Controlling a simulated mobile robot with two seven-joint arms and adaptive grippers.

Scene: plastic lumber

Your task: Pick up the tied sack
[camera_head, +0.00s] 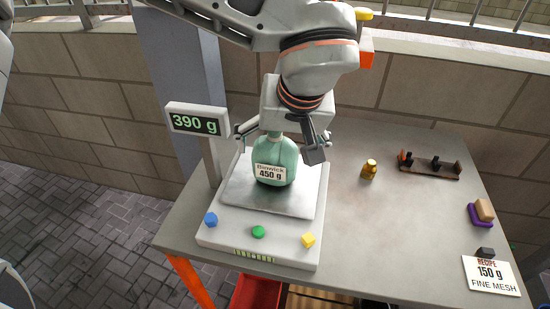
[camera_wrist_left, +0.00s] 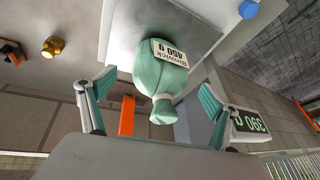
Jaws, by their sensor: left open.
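A teal tied sack (camera_head: 276,163) with a white label reading 450 g stands upright on the plate of a white scale (camera_head: 235,233). In the left wrist view the sack (camera_wrist_left: 158,72) has its tied neck towards me, between the two fingers. My left gripper (camera_head: 278,142) comes from above and is open, with a finger on each side of the sack's neck. Gaps show between both fingers and the sack in the left wrist view. Part of the sack's top is hidden by the gripper in the head view. My right gripper is not in view.
The scale's display (camera_head: 195,122) reads 390 g and stands on a post left of the sack. A brass weight (camera_head: 369,169), a wooden rack (camera_head: 430,166), a sponge block (camera_head: 483,211) and a recipe card (camera_head: 491,275) lie on the right of the table.

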